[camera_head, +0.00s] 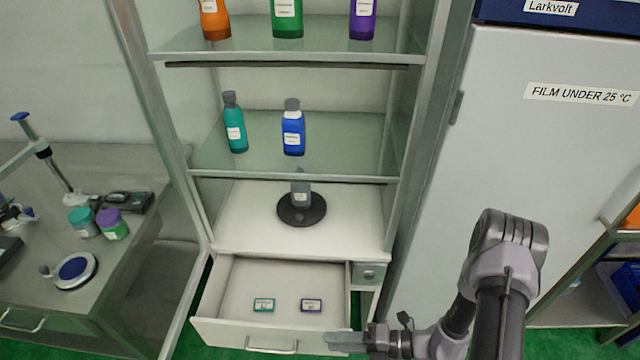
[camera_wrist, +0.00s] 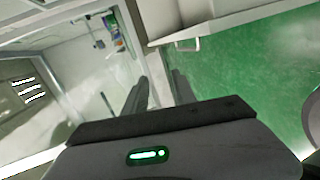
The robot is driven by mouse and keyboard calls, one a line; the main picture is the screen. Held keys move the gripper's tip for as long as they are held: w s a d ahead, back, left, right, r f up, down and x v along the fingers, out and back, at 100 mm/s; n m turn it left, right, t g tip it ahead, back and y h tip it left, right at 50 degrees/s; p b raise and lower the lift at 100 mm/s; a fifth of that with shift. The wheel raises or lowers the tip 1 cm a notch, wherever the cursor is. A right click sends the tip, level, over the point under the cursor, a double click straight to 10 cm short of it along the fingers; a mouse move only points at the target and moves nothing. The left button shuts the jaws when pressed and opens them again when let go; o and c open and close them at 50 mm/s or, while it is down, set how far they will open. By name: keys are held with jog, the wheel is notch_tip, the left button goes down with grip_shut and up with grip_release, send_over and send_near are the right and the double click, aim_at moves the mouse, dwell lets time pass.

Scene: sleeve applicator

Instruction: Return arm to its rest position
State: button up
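My arm (camera_head: 497,265) reaches in from the lower right of the head view, bent at a thick grey joint. My gripper (camera_head: 345,341) points left, in front of the right end of the open drawer's front. In the wrist view my gripper (camera_wrist: 160,92) shows two dark fingers apart with nothing between them. Whether it touches the drawer cannot be told.
The open drawer (camera_head: 222,331) holds a teal box (camera_head: 264,305) and a purple box (camera_head: 311,305). Glass shelves (camera_head: 262,165) carry several bottles. A white door (camera_head: 545,150) stands right; a bench (camera_head: 100,290) left.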

notch_tip(320, 180, up, 14)
jog(key=w+f+n+g+h, duration=0.1)
jog(key=n+g+h, duration=0.25)
jog(key=n, duration=0.75)
jog(key=s+d+r+n+t+h, duration=0.2)
jog(key=s+r+n+t+h, duration=0.1)
jog(key=r+n, duration=0.8)
jog(key=s+d+r+n+t+h, duration=0.3)
jog(key=s+r+n+h, duration=0.3)
jog(key=r+n, duration=0.6)
jog(key=shift+s+r+t, duration=0.3)
jog(key=shift+r+t, duration=0.05)
jog(key=shift+r, duration=0.45)
